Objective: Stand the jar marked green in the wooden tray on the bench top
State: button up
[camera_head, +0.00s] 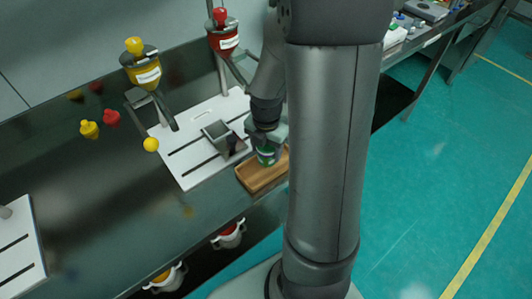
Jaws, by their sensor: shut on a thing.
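The jar marked green (266,155) is in my gripper (265,143), which is shut on it. The jar looks upright. It is over or in the wooden tray (254,184), near the tray's back part; I cannot tell whether its base touches the tray floor. The tray lies near the front edge of the bench top, and my own arm column hides its right end.
A white slotted plate (192,166) with a grey metal holder (224,138) stands behind the tray. Yellow (141,66) and red (223,36) funnels are on stands behind. Small yellow and red pieces (112,117) lie left. The bench's left-middle is clear.

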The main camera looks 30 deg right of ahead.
aim_at(266, 155)
jog(key=shift+f, duration=1.55)
jog(key=shift+f, duration=0.1)
jog(key=shift+f, duration=0.15)
jog(key=o, duration=1.1)
jog(key=shift+c, duration=0.2)
